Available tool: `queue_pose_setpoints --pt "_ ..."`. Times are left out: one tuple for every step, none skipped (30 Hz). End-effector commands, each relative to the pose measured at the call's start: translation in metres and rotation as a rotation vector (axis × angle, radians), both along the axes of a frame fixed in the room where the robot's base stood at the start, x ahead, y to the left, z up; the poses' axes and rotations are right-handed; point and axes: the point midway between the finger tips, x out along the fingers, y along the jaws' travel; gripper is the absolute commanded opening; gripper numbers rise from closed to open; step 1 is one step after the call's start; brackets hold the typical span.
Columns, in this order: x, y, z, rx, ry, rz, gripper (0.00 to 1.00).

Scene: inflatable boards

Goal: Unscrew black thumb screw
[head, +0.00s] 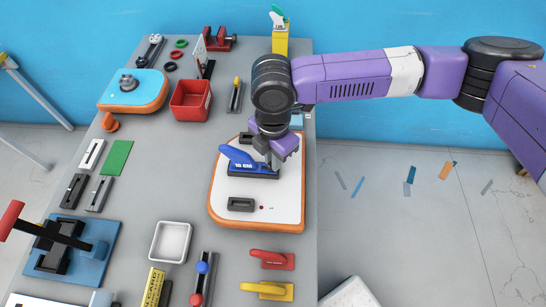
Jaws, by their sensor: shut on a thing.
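My gripper (277,163) points down over the white and orange inflatable board (222,196). Its fingers are shut at the right end of the blue fin (240,160) marked "10 CM". The fin sits upright in a dark fin box (250,173) on the board. The black thumb screw cannot be made out; the fingers cover the spot where they grip, and what they hold is too small to see clearly. A second dark fin box (241,204) lies nearer on the board, with a tiny red dot (262,207) to its right.
A red bin (191,100) and a blue and orange board (133,90) stand farther back left. A white tray (171,241), a red fin (271,259) and a yellow fin (267,291) lie in front. The table's right edge is close to the board.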

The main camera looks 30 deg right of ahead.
Motion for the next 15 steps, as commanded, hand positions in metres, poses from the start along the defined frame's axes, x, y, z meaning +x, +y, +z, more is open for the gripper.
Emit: queue_pose_setpoints --pt "-0.0020 -0.0007 -0.0027 -0.002 0.006 0.001 0.00" --pt "-0.0020 -0.0007 -0.0028 -0.002 0.006 0.001 0.00" --pt "-0.0020 -0.0007 -0.0028 -0.002 0.006 0.000 0.00" --pt "-0.0020 -0.0007 -0.0028 -0.002 0.006 0.000 0.00" --pt "-0.0020 -0.0007 -0.0028 -0.002 0.006 0.000 0.00" --pt "-0.0021 -0.0007 -0.0029 -0.002 0.007 0.000 0.00" --pt "-0.0021 -0.0007 -0.0029 -0.002 0.007 0.003 0.00" --pt "-0.0021 -0.0007 -0.0030 -0.002 0.007 0.012 0.00" --pt "-0.0021 -0.0006 -0.0030 -0.002 0.007 0.035 0.00" --pt "-0.0022 -0.0007 -0.0031 -0.002 0.007 0.060 0.00" --pt "-0.0022 -0.0007 -0.0032 -0.002 0.007 0.090 0.00" --pt "-0.0022 -0.0007 -0.0033 -0.001 0.007 0.133 0.00" --pt "-0.0022 -0.0007 -0.0033 -0.002 0.007 0.165 0.00" --pt "-0.0022 -0.0007 -0.0034 -0.002 0.007 0.194 0.00" --pt "-0.0023 -0.0007 -0.0034 -0.002 0.007 0.230 0.00"
